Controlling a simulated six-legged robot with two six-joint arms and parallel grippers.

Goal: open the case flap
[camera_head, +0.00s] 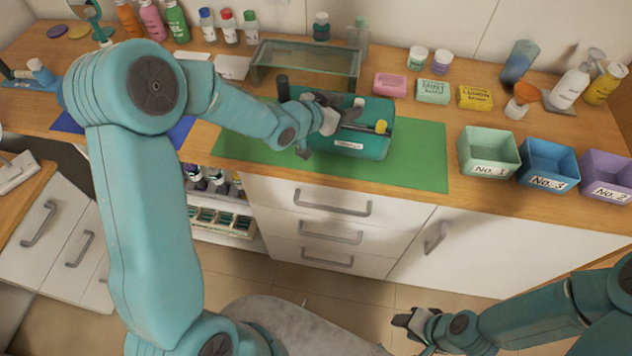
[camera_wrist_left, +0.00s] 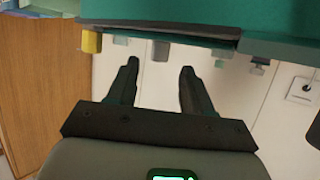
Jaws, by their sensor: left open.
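The teal case (camera_head: 365,146) stands on the green mat (camera_head: 420,160) on the counter, with a pale label on its front. A yellow round part (camera_head: 381,127) shows at its right. My left gripper (camera_head: 320,120) is over the case's left part and hides some of it. In the left wrist view the left gripper (camera_wrist_left: 158,78) is open, with nothing between its fingers. The case (camera_wrist_left: 200,14) crosses the top of that view, apart from the fingertips, with a yellow part (camera_wrist_left: 91,41) at its edge. I cannot tell the flap apart. My right gripper (camera_head: 408,322) is low, away from the counter.
A glass-topped stand (camera_head: 305,58) is behind the case. Green, blue (camera_head: 548,164) and purple bins line the right. Bottles stand along the wall. The mat's right part is clear.

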